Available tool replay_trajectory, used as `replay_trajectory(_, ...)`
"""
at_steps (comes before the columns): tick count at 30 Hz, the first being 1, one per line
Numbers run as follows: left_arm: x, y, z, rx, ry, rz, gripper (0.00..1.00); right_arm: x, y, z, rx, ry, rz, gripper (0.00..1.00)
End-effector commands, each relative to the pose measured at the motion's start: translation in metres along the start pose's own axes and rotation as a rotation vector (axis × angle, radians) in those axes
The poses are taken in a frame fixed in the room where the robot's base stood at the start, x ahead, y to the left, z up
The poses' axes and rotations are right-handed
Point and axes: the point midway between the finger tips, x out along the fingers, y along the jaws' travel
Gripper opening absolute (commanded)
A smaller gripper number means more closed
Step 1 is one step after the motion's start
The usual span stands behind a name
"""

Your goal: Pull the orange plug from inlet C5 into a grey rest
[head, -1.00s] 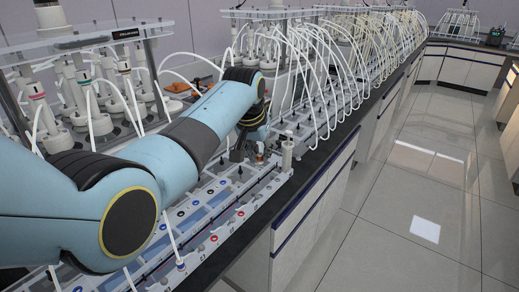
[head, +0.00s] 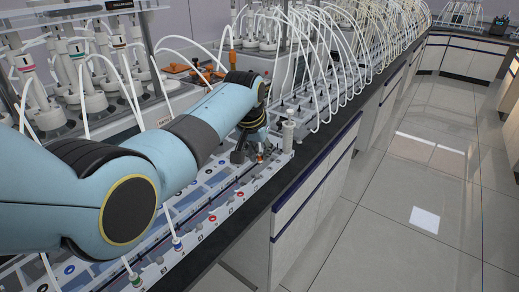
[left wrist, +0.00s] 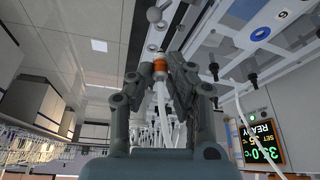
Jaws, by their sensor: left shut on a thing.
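My left gripper (head: 248,152) is low over the far end of the long white inlet panel (head: 222,196). In the left wrist view its two fingers (left wrist: 161,76) are closed on the orange-banded plug (left wrist: 160,64), which has a white hose. The plug's end is close to the panel; I cannot tell whether it still sits in an inlet. In the head view a small orange spot of the plug (head: 260,156) shows beside the fingers. The inlet label C5 is not legible. I cannot pick out a grey rest with certainty. My right gripper is not in view.
A white cylinder (head: 288,134) stands upright at the panel's far end, close to my gripper. Other hosed plugs, one blue-banded (head: 178,245), stand along the panel. White hoses arch behind. A lit display (left wrist: 262,145) shows in the wrist view. The floor (head: 400,215) at right is clear.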

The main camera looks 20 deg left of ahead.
Motion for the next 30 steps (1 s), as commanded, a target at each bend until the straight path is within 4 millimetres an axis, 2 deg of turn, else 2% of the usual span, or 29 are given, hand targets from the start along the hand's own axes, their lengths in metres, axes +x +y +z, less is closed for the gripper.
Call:
replay_trajectory(13,0.028,0.000,0.011,0.000,0.000,0.000,0.01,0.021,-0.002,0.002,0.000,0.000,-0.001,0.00)
replay_trajectory(30,0.030,0.000,0.012,0.000,0.000,0.000,0.01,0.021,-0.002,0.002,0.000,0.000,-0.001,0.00)
